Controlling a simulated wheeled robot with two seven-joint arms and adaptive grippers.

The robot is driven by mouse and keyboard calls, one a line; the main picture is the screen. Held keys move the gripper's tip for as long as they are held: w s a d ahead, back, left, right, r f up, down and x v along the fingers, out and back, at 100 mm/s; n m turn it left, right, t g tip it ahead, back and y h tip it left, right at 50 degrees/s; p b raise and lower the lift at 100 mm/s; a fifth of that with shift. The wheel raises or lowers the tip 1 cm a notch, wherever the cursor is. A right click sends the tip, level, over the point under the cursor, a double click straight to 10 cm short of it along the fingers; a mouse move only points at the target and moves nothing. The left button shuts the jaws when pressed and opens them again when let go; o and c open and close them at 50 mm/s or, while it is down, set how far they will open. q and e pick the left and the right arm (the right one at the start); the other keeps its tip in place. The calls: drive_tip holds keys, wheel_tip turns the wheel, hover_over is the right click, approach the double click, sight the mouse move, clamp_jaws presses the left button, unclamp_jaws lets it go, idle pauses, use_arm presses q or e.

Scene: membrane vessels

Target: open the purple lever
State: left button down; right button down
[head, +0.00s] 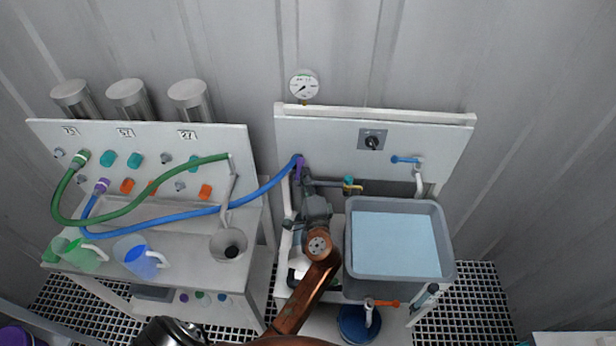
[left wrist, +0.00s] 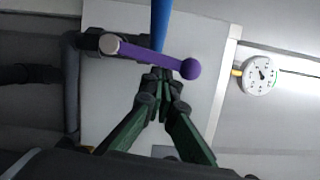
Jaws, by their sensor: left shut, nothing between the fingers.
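The purple lever (head: 299,169) is at the left end of the sink unit, where the blue hose (head: 262,192) meets its panel. In the left wrist view the lever (left wrist: 150,55) runs from a round pale pivot at left to a purple ball at right, sloping slightly down. The blue hose (left wrist: 160,22) shows behind it. My left gripper (head: 307,182) is shut and empty, close to the lever. In the left wrist view its fingertips (left wrist: 160,76) are at the lever's lower edge, left of the ball; I cannot tell whether they touch. My right gripper is not in view.
A grey basin (head: 447,240) is right of my left arm, with a small blue tap lever (head: 405,160) above it. A pressure gauge (head: 304,84) stands above the panel. A green hose (head: 150,202) and several jugs are on the left bench.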

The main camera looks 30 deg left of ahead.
use_arm(q)
drive_tip(key=shift+s+a+r, duration=0.2)
drive_tip(key=shift+a+r, duration=0.05)
drive_tip(key=shift+a, duration=0.15)
drive_tip(key=shift+p, duration=0.3)
